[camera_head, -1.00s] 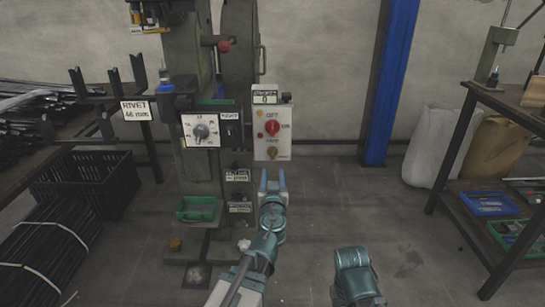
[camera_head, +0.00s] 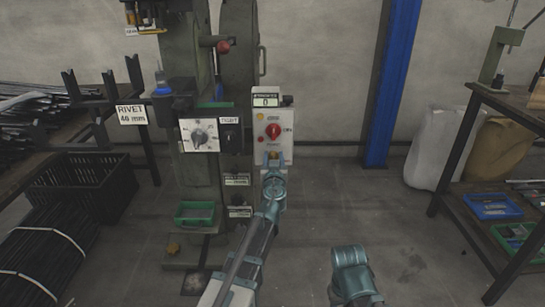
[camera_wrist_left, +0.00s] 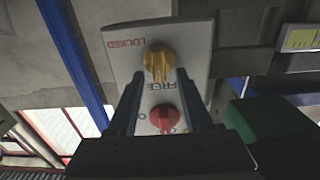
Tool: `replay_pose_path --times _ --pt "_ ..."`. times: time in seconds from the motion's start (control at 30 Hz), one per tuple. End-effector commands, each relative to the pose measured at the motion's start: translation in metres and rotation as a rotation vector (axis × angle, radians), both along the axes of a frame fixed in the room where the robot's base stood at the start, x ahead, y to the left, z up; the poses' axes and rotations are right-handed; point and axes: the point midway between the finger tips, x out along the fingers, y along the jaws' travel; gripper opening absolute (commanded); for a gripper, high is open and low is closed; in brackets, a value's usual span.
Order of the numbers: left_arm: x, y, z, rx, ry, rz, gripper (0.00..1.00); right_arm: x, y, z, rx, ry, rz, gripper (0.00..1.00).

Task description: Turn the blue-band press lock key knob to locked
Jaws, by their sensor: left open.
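The yellow lock key knob (camera_wrist_left: 161,62) is low on the grey control box (camera_head: 262,143) of the green press (camera_head: 200,172). The wrist view shows the box upside down. There the knob's grip runs up and down the picture, in line with the word FREE, while LOCKED stands to its left. My left gripper (camera_head: 273,155) is open in front of the box, its fingertips (camera_wrist_left: 161,74) on either side of the knob. I cannot tell whether they touch it. The head view mostly hides the knob behind the gripper. My right arm (camera_head: 352,268) shows low; its gripper is out of view.
A red rotary switch (camera_head: 273,131) sits above the knob on the box. A dial plate (camera_head: 198,135) is to its left. A blue post (camera_head: 390,85) and a shelf table (camera_head: 480,170) stand to the right. The floor between is clear.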

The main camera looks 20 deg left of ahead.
Motion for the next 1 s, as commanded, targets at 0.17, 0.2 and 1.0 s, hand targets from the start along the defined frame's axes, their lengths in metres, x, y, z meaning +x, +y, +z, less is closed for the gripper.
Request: replay_pose_path --times 0.17,0.2,1.0 --pt "0.0004 0.0003 0.0000 0.000 0.000 0.000 0.50 0.0000 0.0000 0.0000 0.000 0.000 0.000 0.50" --pt "0.0003 0.0003 0.0000 0.000 0.000 0.000 0.50 0.0000 0.0000 0.0000 0.000 0.000 0.000 0.50" --pt "0.0005 -0.0008 -0.0002 0.047 0.014 0.000 0.00 0.0000 0.0000 -0.0002 0.000 0.000 0.000 0.50"
